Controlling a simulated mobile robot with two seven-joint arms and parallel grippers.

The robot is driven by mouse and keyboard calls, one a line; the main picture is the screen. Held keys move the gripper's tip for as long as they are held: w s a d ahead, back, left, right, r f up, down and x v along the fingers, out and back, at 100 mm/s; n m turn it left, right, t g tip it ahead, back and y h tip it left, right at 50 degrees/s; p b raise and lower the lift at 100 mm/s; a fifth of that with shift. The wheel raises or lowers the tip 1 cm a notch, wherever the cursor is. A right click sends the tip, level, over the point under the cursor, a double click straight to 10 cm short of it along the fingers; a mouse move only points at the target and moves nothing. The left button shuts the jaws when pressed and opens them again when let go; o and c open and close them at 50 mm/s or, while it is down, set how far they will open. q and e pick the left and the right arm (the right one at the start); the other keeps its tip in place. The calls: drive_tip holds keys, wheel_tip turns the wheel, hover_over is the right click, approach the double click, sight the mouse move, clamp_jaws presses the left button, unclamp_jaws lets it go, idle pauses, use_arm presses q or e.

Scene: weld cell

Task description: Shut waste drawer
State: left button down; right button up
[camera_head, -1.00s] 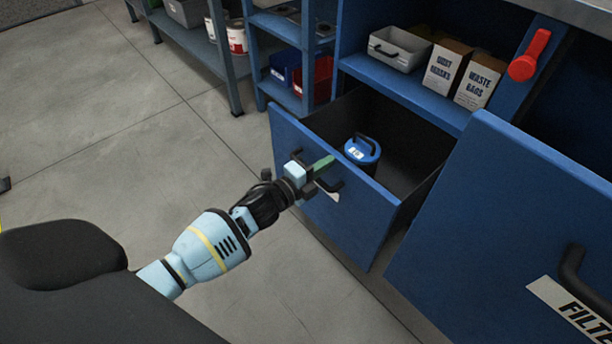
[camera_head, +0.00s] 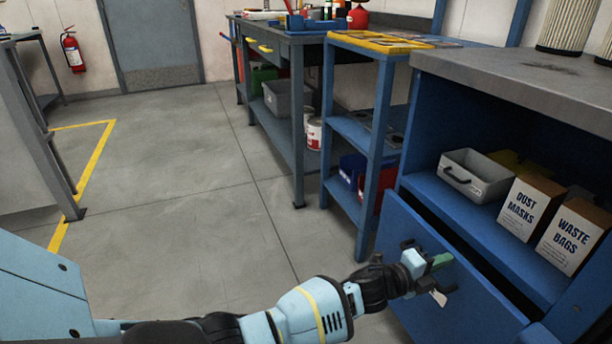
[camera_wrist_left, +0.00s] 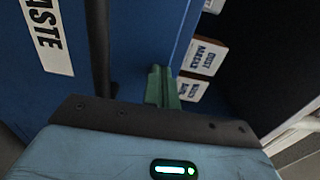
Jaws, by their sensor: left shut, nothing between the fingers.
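The waste drawer (camera_head: 455,285) is the blue front at the lower right in the head view. Only a narrow dark gap shows between its top edge and the cabinet, so it stands slightly open. My left gripper (camera_head: 441,261) is at the drawer front, close to its handle, with green fingertips shut and empty. In the left wrist view, the fingertips (camera_wrist_left: 162,88) are together against or very near the blue front, beside the dark handle (camera_wrist_left: 99,45). The label (camera_wrist_left: 46,36) reading "ASTE" lies left of the handle. Whether the fingertips touch the front I cannot tell. My right gripper is not in view.
Above the drawer, a shelf holds a grey bin (camera_head: 474,176), a dust masks box (camera_head: 528,207) and a waste bags box (camera_head: 573,236). A blue rack (camera_head: 366,150) stands left of the cabinet. The floor (camera_head: 190,220) left of it is clear.

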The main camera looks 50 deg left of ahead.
use_arm(q)
drive_tip(key=shift+x, duration=0.9)
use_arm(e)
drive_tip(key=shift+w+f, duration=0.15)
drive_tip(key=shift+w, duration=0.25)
